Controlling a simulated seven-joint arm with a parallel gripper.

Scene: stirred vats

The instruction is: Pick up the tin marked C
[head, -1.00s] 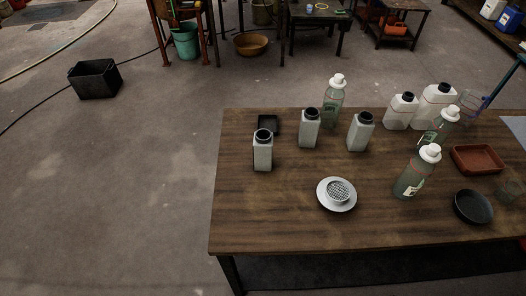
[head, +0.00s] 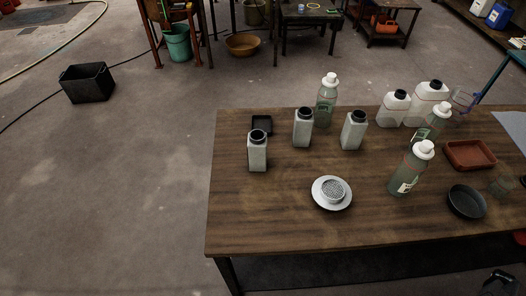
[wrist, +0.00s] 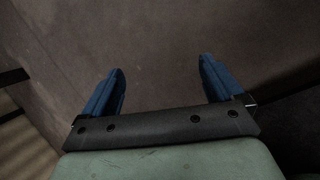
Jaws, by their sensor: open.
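Three pale grey square tins with black caps stand upright on the wooden table in the head view: a left one (head: 257,154), a middle one (head: 302,130) and a right one (head: 352,133). No letter is readable on any of them, so I cannot tell which is marked C. My gripper (wrist: 162,66) shows in the wrist view with its two blue fingers wide apart and nothing between them. Bare floor lies beyond the fingers there, and no tin is in that view.
The wooden table (head: 280,225) has a clear front left part. A white dish with a perforated centre (head: 332,193), green bottles (head: 408,172), white jugs (head: 393,109), a black bowl (head: 467,202), a red-brown tray (head: 470,155) and a small black tray (head: 262,124) stand on it.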

